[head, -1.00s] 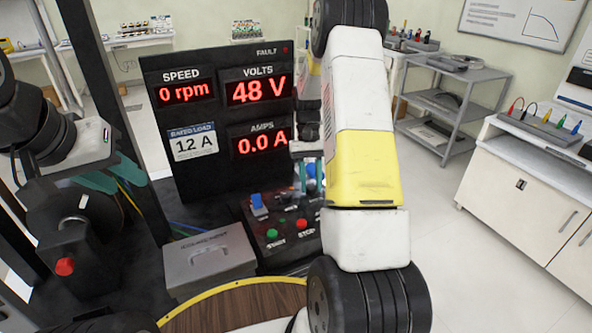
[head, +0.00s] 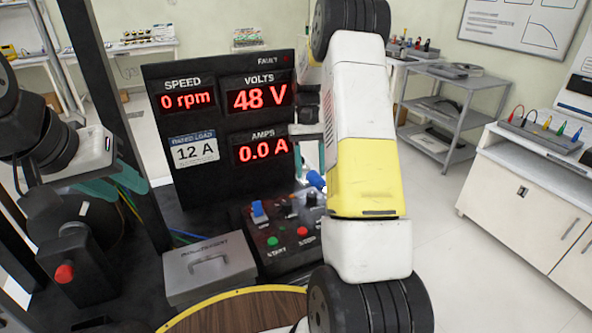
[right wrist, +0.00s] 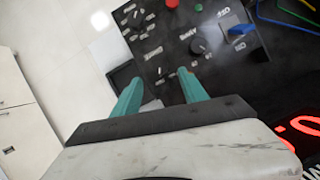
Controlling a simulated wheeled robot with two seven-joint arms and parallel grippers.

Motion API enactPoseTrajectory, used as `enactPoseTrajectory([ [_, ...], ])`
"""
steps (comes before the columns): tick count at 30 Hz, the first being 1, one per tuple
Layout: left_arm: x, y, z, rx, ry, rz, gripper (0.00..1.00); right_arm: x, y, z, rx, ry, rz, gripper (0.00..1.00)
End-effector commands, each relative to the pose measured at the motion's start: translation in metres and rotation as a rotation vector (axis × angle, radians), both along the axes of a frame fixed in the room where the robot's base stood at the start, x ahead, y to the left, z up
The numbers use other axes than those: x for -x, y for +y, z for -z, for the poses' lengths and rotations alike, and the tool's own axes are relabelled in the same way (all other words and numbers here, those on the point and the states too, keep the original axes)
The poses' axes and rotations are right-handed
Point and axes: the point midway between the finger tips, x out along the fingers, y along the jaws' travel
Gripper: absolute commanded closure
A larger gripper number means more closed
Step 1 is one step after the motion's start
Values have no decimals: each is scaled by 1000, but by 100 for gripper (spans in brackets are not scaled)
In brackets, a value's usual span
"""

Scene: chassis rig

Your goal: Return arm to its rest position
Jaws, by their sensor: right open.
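My right arm (head: 365,170) stands tall across the middle of the head view and hides part of the console's right side. Its gripper is mostly hidden there. In the right wrist view, my right gripper (right wrist: 160,92) is open, its two teal fingers apart with nothing between them, above the dark control panel (right wrist: 215,70). My left gripper (head: 115,183) is at the left of the head view, with teal fingers beside dark equipment; its opening is unclear.
The console's display (head: 220,120) reads 0 rpm, 48 V and 0.0 A. Its panel has a blue switch (head: 258,210), green button (head: 272,241) and red button (head: 303,237). A grey lidded box (head: 208,265) stands left of it. Open floor lies to the right.

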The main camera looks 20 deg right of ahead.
Motion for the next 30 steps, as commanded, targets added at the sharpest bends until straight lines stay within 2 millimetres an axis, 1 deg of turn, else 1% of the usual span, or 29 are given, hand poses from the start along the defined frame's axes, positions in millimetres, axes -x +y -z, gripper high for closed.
enactPoseTrajectory([
  [3, 0, 0, 0, 0, 0, 0, 64, -3, 0, -7, 0, -1, 0, 49],
  [13, 0, 0, 0, 0, 0, 0, 64, -3, 0, -10, 0, -2, -1, 49],
  [16, 0, 0, 0, 0, 0, 0, 64, -1, 2, -19, -2, -25, -3, 49],
  [17, 0, 0, 0, 0, 0, 0, 64, 1, 4, -24, -4, -35, -4, 49],
  [20, 0, 0, 0, 0, 0, 0, 64, 9, 12, -50, -12, -99, -13, 49],
  [23, 0, 0, 0, 0, 0, 0, 64, 24, 24, -82, -24, -185, -24, 49],
  [24, 0, 0, 0, 0, 0, 0, 64, 32, 29, -94, -29, -219, -30, 49],
  [27, 0, 0, 0, 0, 0, 0, 64, 51, 42, -121, -42, -306, -43, 49],
  [30, 0, 0, 0, 0, 0, 0, 64, 73, 53, -144, -53, -393, -57, 49],
])
